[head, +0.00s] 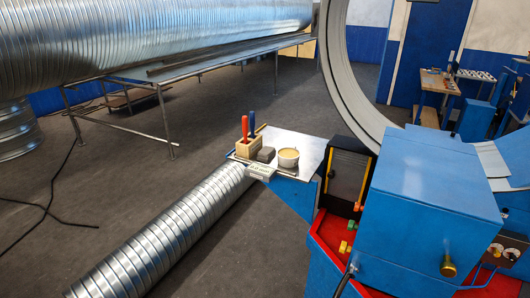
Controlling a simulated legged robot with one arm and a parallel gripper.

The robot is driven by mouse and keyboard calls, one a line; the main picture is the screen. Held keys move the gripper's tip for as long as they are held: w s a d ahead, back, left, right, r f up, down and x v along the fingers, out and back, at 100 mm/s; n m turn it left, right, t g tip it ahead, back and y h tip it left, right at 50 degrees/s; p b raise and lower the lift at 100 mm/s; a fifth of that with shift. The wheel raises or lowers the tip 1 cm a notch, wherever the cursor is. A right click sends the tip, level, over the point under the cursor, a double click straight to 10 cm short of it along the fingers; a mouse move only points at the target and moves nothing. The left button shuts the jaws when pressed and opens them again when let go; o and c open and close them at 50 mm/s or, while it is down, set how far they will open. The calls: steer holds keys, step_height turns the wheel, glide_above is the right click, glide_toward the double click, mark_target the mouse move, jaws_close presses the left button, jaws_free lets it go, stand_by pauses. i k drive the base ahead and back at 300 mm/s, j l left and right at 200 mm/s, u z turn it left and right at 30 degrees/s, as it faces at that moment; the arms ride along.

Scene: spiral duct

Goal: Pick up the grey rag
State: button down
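A small dark grey lump (266,154), which looks like the grey rag, sits on the metal-topped side table (306,148) near the middle of the head view. It lies between a wooden holder (247,149) and a round pale tub (288,158). The lump is small in the picture, so I cannot make out folds or cloth texture. My gripper is not in the head view.
Red- and blue-handled tools (245,128) stand upright in the holder. A small pale item (261,171) lies at the table's front edge. A blue machine (430,200) blocks the right. A spiral duct (165,235) lies below the table; a black cable (45,210) crosses the left floor.

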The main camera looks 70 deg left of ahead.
mark_target(266, 154)
steer(key=u, duration=2.45)
steer(key=i+j+u, duration=0.2)
steer(key=i, duration=0.6)
steer(key=i+l+u, duration=0.2)
steer(key=i, duration=0.6)
steer(key=i+l+u, duration=0.15)
steer(key=i, duration=0.7)
